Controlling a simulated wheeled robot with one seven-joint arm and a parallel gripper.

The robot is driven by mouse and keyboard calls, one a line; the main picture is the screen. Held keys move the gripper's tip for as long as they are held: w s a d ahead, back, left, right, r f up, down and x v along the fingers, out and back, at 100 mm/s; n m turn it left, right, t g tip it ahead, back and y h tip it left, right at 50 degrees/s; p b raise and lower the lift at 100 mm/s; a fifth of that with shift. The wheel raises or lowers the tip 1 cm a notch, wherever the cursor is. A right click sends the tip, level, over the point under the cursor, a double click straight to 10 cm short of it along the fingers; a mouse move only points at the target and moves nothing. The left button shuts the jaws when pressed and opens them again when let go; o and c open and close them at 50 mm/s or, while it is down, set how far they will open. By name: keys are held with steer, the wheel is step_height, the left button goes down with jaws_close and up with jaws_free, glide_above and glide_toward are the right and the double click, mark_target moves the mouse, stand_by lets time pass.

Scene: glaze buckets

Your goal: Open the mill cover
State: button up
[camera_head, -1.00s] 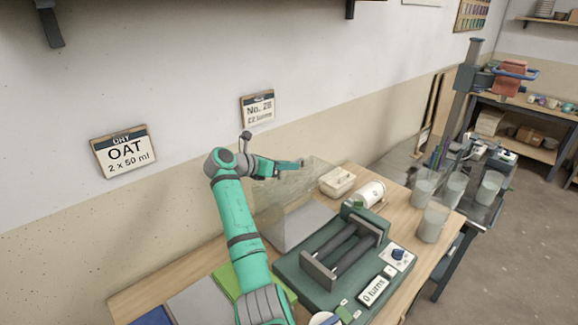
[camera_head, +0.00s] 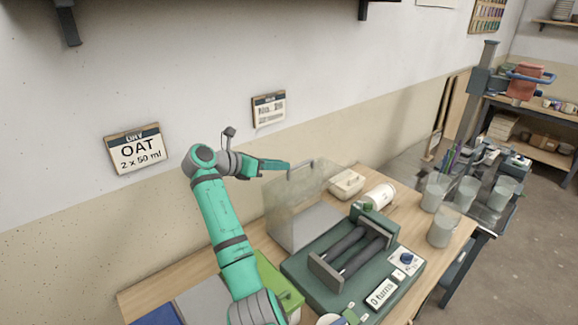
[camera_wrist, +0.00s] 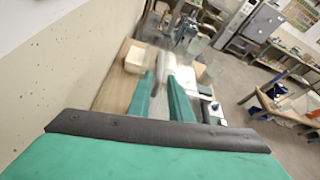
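The mill (camera_head: 345,270) has a dark green base with two dark rollers and a display reading "0 turns". Its clear cover (camera_head: 285,205) stands raised behind the rollers, on the wall side, with the rollers uncovered. A small handle (camera_head: 301,164) shows at the cover's top edge. My gripper (camera_head: 287,166) is beside the cover's upper edge, just left of the handle. In the wrist view my gripper (camera_wrist: 161,82) has its two green fingers apart with nothing held between them. I cannot tell whether a finger touches the cover.
A cream tray (camera_head: 346,184) and a white jar (camera_head: 380,196) stand behind the mill. Several translucent cups (camera_head: 441,230) stand to the right. A green box (camera_head: 275,285) lies left of the mill. The wall with two signs (camera_head: 135,152) is close behind my arm.

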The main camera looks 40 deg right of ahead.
steer(key=shift+s+v, duration=0.2)
steer(key=shift+v, duration=0.85)
steer(key=shift+w, duration=0.1)
steer(key=shift+a, duration=0.1)
